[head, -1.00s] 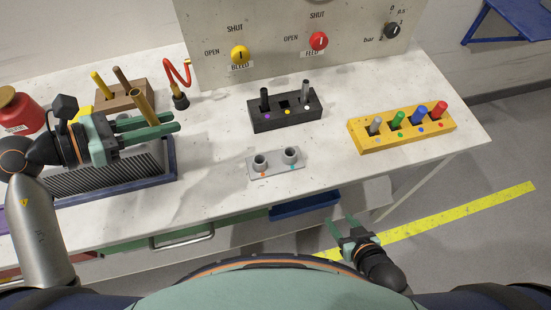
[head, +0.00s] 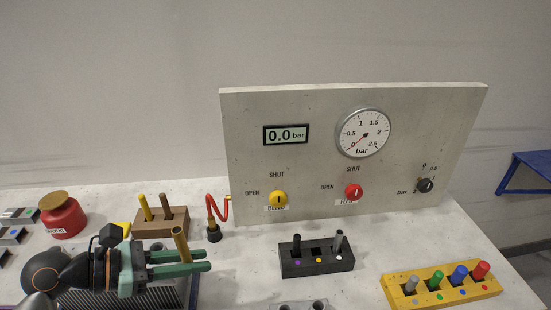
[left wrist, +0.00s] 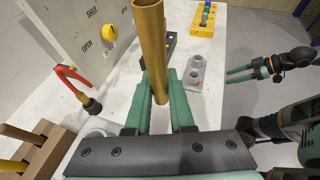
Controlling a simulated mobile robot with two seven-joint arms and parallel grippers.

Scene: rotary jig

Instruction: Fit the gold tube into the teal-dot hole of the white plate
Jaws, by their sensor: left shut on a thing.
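My left gripper (head: 209,261) is shut on the gold tube (head: 180,246), which stands roughly upright between its fingers at the left of the head view. In the left wrist view the tube (left wrist: 150,45) rises from between the green fingers. The white plate (head: 300,306) is cut off by the bottom edge of the head view. The left wrist view shows the plate (left wrist: 194,78) with its two raised round sockets, apart from the tube. My right gripper (left wrist: 230,76) shows only in the left wrist view, open and empty.
A brown block (head: 161,228) with two pegs, a red hose (head: 219,208) and a red canister (head: 63,220) stand at the left. A black block (head: 317,267) and a yellow block (head: 440,293) hold pegs. A gauge panel (head: 300,175) closes the back.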

